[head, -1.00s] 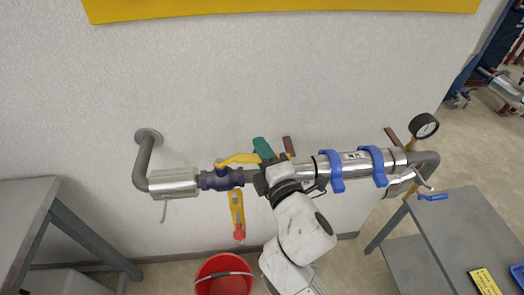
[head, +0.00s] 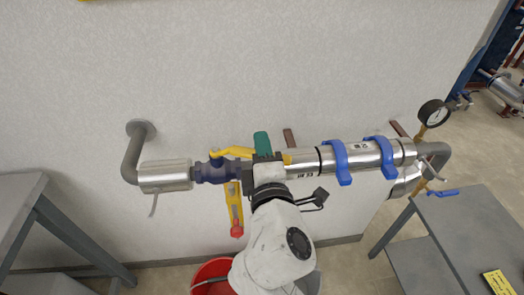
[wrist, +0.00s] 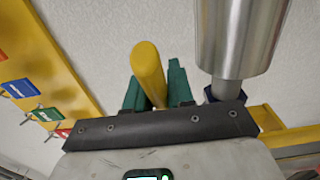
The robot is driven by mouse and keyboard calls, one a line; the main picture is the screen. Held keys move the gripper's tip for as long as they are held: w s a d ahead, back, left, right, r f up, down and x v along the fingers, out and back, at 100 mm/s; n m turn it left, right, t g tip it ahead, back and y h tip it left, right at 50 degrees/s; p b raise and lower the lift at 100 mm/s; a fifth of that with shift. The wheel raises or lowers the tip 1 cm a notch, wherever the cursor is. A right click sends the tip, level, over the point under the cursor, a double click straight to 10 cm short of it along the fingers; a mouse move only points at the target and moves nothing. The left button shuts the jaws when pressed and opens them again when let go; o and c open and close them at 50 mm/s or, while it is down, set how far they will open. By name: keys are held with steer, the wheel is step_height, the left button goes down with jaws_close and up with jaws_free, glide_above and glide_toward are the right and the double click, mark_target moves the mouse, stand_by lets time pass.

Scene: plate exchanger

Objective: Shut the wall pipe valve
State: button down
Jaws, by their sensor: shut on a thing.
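The wall pipe valve has a dark blue body (head: 213,172) in the pipe along the wall. Its yellow lever (head: 235,153) reaches right from the valve top, roughly along the pipe, into my gripper (head: 262,146). In the wrist view the rounded yellow lever (wrist: 148,68) stands between the two green fingers of my gripper (wrist: 158,88). The fingers are shut on it. My wrist hides the lever's far end and part of the pipe in the head view.
A steel pipe (head: 303,160) with blue clamps (head: 341,163) runs right to a pressure gauge (head: 434,113). A red bucket (head: 208,272) stands beneath. Grey tables (head: 18,205) and (head: 470,222) flank the pipe.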

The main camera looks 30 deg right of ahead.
steer(key=shift+f, duration=0.15)
steer(key=c, duration=1.1)
jaws_free()
steer(key=shift+o, duration=0.2)
steer(key=b+v, duration=0.1)
steer(key=v, duration=1)
steer(key=shift+w, duration=0.1)
